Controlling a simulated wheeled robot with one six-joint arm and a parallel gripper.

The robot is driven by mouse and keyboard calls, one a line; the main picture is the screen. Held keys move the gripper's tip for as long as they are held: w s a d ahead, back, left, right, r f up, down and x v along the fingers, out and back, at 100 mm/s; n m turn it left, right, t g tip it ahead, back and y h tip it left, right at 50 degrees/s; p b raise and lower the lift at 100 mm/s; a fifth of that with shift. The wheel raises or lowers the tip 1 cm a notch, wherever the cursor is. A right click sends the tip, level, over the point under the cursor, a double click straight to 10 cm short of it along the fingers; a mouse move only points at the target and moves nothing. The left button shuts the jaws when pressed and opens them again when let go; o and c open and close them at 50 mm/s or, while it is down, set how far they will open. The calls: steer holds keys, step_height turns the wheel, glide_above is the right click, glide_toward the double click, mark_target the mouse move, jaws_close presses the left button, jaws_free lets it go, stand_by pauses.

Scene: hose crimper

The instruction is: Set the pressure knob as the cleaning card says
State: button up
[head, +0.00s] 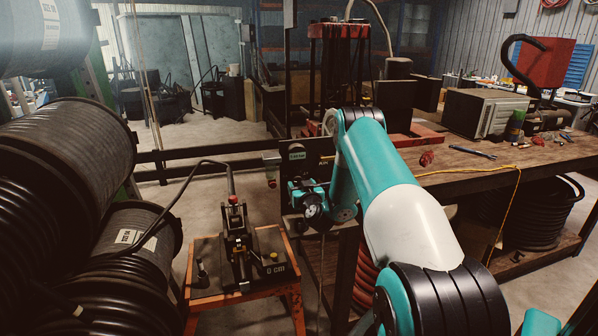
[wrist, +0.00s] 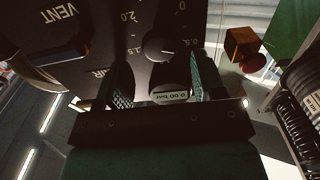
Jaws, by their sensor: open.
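In the wrist view the round dark pressure knob (wrist: 157,48) sits on a black panel (wrist: 100,18), with printed scale numbers around it, among them 1.5 and 2.0. A pale mark shows on the knob, but its exact setting is hard to read. A small display (wrist: 169,97) below it reads 0.00 bar upside down. My gripper (wrist: 160,78) is open, its two fingers apart on either side of the display, just below the knob and not closed on it. In the head view the panel (head: 323,150) stands beyond my arm. I cannot make out a cleaning card.
A small box with a red button (wrist: 243,48) is right of the panel in the wrist view. In the head view a crimper (head: 238,245) stands on an orange stand, hose reels (head: 75,150) fill the left, and a workbench (head: 465,172) is at right.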

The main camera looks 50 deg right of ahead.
mark_target(297, 181)
steer(key=shift+p+x, duration=0.85)
steer(key=shift+x, duration=0.5)
steer(key=c, duration=0.9)
